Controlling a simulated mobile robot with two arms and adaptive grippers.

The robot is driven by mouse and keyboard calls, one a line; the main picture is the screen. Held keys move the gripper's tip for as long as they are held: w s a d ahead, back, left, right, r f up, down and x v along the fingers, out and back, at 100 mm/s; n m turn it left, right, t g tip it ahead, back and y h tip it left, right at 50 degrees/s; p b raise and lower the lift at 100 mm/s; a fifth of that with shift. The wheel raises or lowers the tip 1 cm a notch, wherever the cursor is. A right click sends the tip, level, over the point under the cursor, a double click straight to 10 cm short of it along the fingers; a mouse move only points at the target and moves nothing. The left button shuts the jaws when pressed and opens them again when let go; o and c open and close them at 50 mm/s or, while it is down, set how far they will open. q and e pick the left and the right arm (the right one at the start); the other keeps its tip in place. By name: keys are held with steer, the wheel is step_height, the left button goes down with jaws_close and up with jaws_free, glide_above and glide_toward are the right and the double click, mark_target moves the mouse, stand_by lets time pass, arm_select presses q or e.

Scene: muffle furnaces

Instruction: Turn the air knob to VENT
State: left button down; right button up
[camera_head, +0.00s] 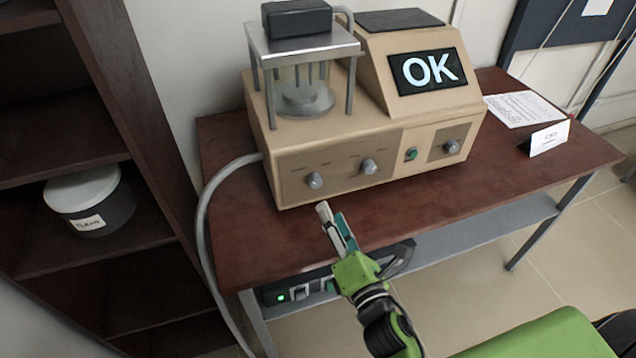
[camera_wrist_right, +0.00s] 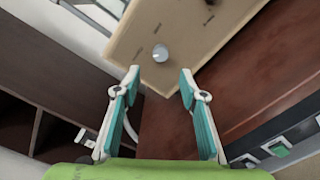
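The tan instrument (camera_head: 390,115) stands on the table, its screen (camera_head: 428,71) reading OK. Its front has a left knob (camera_head: 314,180), a middle knob (camera_head: 369,167) and a right knob (camera_head: 451,147). The labels are too small to read, so I cannot tell which is the air knob. My right gripper (camera_head: 328,214) is in front of and below the left knob. In the right wrist view my right gripper (camera_wrist_right: 160,77) is open and empty. One knob (camera_wrist_right: 160,53) lies just beyond its fingertips, centred between them and apart from them. My left gripper is not in view.
The brown table (camera_head: 540,158) is clear in front of the instrument. A grey hose (camera_head: 207,215) hangs at its left. A pump unit with a green light (camera_head: 281,297) sits below. A shelf (camera_head: 60,245) stands left.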

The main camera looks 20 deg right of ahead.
mark_target(317, 184)
steer(key=w+p, duration=0.2)
steer(key=w, duration=0.8)
steer(key=shift+w+a, duration=0.15)
jaws_close()
